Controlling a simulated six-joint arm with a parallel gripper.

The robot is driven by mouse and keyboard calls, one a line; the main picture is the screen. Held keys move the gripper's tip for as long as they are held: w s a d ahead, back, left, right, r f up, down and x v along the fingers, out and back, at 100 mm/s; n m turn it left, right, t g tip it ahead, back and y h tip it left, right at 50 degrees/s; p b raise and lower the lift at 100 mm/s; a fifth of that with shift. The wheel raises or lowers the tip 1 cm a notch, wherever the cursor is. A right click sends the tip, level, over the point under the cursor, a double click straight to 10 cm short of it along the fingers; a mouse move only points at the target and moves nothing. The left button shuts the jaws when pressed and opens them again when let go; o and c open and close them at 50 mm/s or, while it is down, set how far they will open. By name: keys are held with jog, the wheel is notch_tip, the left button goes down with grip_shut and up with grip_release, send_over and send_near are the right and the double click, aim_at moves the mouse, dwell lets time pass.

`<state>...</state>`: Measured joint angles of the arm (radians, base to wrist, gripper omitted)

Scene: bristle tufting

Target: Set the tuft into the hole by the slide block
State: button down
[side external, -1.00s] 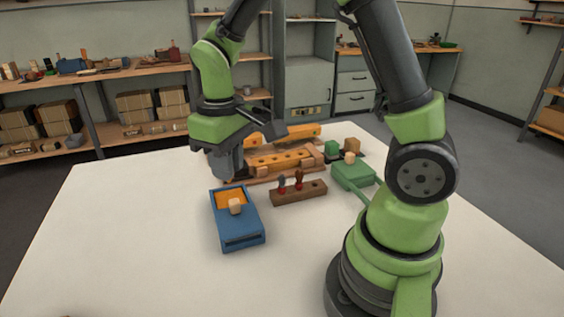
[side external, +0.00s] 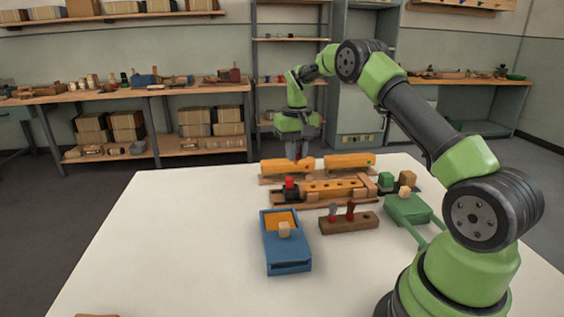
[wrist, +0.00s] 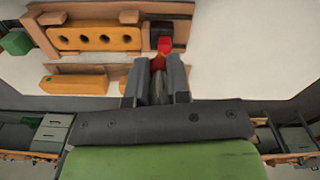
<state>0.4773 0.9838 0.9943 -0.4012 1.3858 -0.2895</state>
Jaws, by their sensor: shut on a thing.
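My gripper (side external: 297,153) is above and behind the left end of the work fixture in the side view. In the wrist view my gripper (wrist: 157,75) is shut on a small reddish-brown piece (wrist: 158,62), seemingly the tuft, mostly hidden between the fingers. The orange block with a row of dark holes (wrist: 95,38) lies on a wooden base; it also shows in the side view (side external: 335,188). The red slide block (wrist: 165,45) sits at its end, just beyond my fingertips in the wrist picture; it also shows in the side view (side external: 290,184). The tuft's height over the fixture is unclear.
Two orange bars (side external: 287,167) (side external: 350,162) lie behind the fixture. A blue box with an orange inside (side external: 286,250), a brown rack with two upright pieces (side external: 348,224) and a green holder (side external: 408,209) stand in front.

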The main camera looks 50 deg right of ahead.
jog(key=s+d+f+m, duration=0.1)
jog(key=d+f+m, duration=0.1)
jog(key=d, duration=0.5)
jog(key=shift+s+d+f, duration=0.1)
jog(key=shift+f, duration=3.35)
jog(key=shift+f, duration=0.85)
jog(key=c, duration=0.6)
grip_release()
notch_tip(320, 180, up, 7)
dwell(0.4)
